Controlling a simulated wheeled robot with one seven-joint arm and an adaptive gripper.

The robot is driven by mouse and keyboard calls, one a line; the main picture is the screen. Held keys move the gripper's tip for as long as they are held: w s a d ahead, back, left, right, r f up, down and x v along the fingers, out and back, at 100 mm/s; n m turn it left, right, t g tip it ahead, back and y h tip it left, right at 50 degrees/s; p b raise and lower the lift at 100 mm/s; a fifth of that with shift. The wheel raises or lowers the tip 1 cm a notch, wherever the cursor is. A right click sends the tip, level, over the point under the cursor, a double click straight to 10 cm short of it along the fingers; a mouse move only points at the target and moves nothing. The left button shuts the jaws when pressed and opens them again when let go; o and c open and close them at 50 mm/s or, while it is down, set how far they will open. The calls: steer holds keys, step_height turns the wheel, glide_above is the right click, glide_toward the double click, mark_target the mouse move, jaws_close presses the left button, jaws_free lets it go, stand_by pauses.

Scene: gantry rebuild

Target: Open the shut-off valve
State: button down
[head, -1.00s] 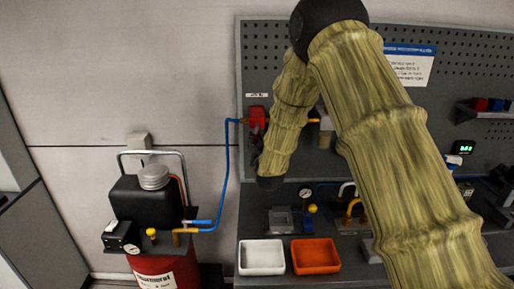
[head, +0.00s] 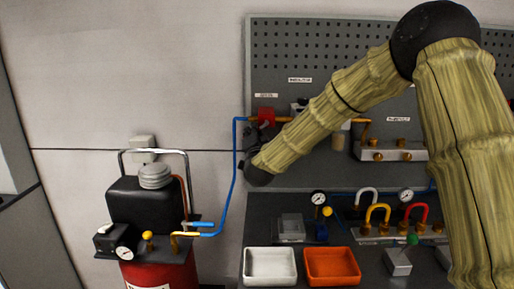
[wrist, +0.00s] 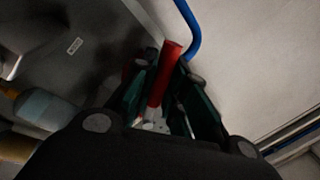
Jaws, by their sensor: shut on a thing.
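The shut-off valve (head: 265,116) is a red part on the pegboard's upper left, where the blue pipe meets a copper pipe. My gripper (head: 253,146) is just below it in the head view, small and dark, partly hidden by my wrist. In the wrist view, a long red handle (wrist: 171,54) stands between the dark green fingers of my gripper (wrist: 164,84). The fingers are shut on the handle. The valve's body is mostly hidden in the wrist view.
The blue pipe (head: 234,165) runs down close beside my gripper to the red tank unit (head: 160,272). A white tray (head: 269,279) and an orange tray (head: 332,281) stand on the bench below. Coloured pipe bends and gauges stand further right.

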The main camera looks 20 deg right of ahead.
steer(key=m+b, duration=0.2)
steer(key=b, duration=0.1)
steer(key=a+m+b, duration=0.1)
steer(key=m, duration=0.1)
steer(key=shift+w+r+h, duration=0.15)
steer(key=shift+r+h, duration=0.25)
steer(key=r+m+b, duration=0.1)
steer(key=m+h+b, duration=0.1)
steer(key=m+b, duration=0.1)
steer(key=shift+r, duration=0.35)
steer(key=shift+w+a+r+m+b, duration=0.1)
steer(key=shift+a+r+m+b, duration=0.05)
steer(key=shift+r+m+b, duration=0.55)
steer(key=c, duration=1.7)
jaws_free()
steer(key=shift+o, duration=1.3)
steer(key=shift+w+a+f, duration=0.15)
steer(key=shift+w, duration=0.05)
steer(key=shift+s+d+f, duration=0.1)
steer(key=shift+s+d, duration=0.05)
steer(key=shift+d, duration=0.1)
steer(key=v, duration=1.2)
